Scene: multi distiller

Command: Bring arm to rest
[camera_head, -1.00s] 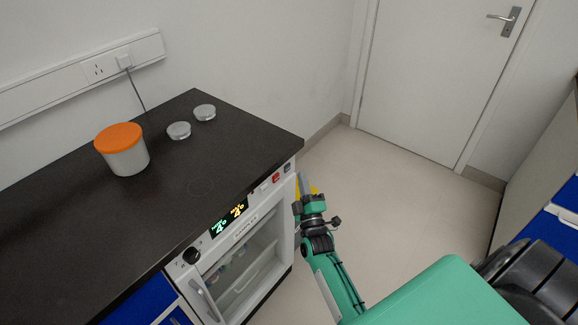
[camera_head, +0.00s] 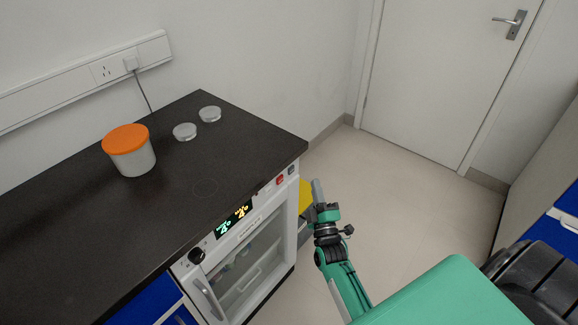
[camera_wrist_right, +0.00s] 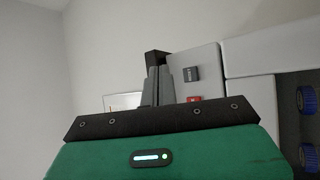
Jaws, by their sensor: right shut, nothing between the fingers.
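My right arm comes in from the bottom right in the head view. My right gripper (camera_head: 316,190) is beside the right end of the white glass-fronted machine (camera_head: 262,235), over the floor. In the right wrist view its fingers (camera_wrist_right: 157,85) are together with nothing between them. That view also shows the machine's panel (camera_wrist_right: 195,75) with a dark and a red switch close to the fingers. I cannot tell whether they touch. My left gripper is not in view.
The black counter (camera_head: 200,190) holds a white tub with an orange lid (camera_head: 130,152) and two small silver discs, one (camera_head: 185,131) nearer and one (camera_head: 210,114) farther. A yellow object (camera_head: 305,196) shows behind my gripper. The floor toward the door (camera_head: 440,80) is clear.

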